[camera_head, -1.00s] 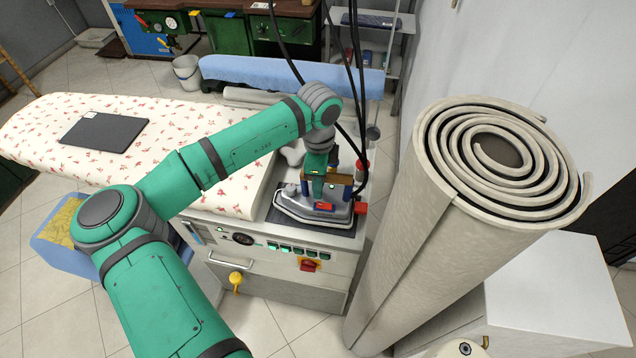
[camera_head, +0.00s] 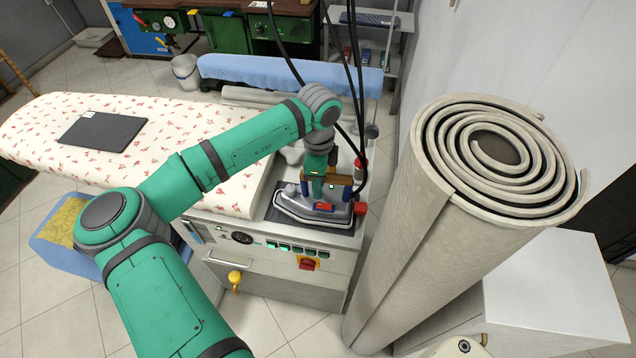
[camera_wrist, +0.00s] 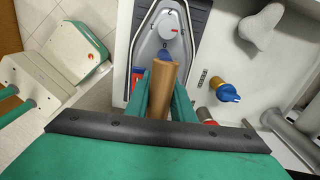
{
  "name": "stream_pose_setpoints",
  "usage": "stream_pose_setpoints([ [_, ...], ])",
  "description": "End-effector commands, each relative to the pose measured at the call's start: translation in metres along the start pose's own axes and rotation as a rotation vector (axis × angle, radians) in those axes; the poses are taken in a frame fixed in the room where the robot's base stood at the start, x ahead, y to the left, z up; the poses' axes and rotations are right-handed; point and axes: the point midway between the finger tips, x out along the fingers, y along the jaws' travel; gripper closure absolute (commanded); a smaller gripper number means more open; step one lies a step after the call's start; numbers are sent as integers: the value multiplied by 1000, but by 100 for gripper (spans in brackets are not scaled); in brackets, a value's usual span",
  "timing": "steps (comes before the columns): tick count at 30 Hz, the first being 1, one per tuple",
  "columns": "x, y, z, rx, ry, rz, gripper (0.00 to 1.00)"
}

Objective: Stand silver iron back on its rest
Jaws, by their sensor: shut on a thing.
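The silver iron (camera_head: 305,209) sits flat, sole down, on the dark rest pad (camera_head: 282,217) on top of the pressing unit. Its soleplate looks level with the pad, though I cannot tell from here whether it presses fully on it. My gripper (camera_head: 318,184) is above the iron with its fingers around the brown handle. In the wrist view, my gripper (camera_wrist: 160,95) is shut on the wooden handle (camera_wrist: 163,92); the iron's silver body (camera_wrist: 158,38) lies beyond it on the dark pad (camera_wrist: 196,20).
A flowered ironing board (camera_head: 215,125) with a dark flat item (camera_head: 101,131) adjoins on the left. A tall rolled carpet (camera_head: 420,215) stands close on the right. Black hoses (camera_head: 355,75) hang beside my arm. The unit's front has green switches (camera_head: 297,249) and a yellow knob (camera_head: 235,278).

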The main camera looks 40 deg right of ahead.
Motion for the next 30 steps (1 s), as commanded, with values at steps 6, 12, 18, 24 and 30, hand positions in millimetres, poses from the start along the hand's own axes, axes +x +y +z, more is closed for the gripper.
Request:
stream_pose_setpoints([
  [6,-1,-1,2,-4,0,-5,100],
  [12,1,-1,2,-3,0,-5,100],
  [18,3,-1,1,-2,0,-5,100],
  [24,5,-1,0,-1,0,-5,100],
  [30,6,-1,0,0,0,-4,62],
])
